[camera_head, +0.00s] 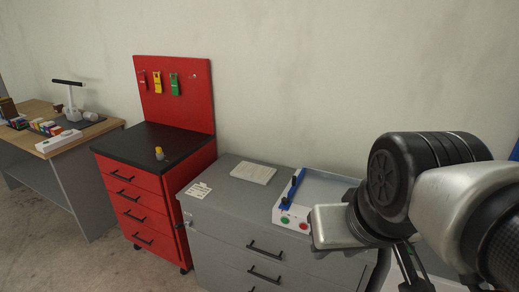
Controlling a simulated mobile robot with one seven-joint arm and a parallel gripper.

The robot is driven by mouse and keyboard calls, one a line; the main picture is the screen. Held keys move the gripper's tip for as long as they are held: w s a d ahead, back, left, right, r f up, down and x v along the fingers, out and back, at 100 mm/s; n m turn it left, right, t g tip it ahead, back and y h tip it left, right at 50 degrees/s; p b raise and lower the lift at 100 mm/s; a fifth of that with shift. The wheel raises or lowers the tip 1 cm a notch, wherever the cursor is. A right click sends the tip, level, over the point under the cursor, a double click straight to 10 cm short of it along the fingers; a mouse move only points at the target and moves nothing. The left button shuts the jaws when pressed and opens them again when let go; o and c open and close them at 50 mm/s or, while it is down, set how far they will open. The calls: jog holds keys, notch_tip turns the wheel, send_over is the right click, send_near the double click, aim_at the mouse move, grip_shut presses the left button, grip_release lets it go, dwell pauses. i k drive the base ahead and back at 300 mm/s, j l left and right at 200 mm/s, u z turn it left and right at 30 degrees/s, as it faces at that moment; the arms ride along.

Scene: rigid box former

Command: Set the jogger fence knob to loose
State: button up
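A white machine (325,188) with a raised rim lies on the grey cabinet, and my arm covers its right part. A blue bar (292,188), which looks like a fence, stands along its left side. A small dark part sits at the top of the bar. It may be the jogger fence knob, but it is too small to tell, and its setting cannot be read. A green button and a red button are on the machine's front. My gripper (410,268) shows only in part at the lower right, in front of the cabinet. Its fingertips are not clear.
The grey cabinet (225,208) has a white pad (252,173) and a label card (199,190) on top. A red tool cabinet (130,194) stands left, with a yellow-topped item (159,153) on it. Farther left is a wooden table (95,128) with several items.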

aim_at(284, 200)
jog(key=i+j+z, duration=0.15)
jog(key=i, duration=0.35)
jog(key=i+j+z, duration=0.2)
jog(key=i+j, duration=0.2)
jog(key=i, duration=0.1)
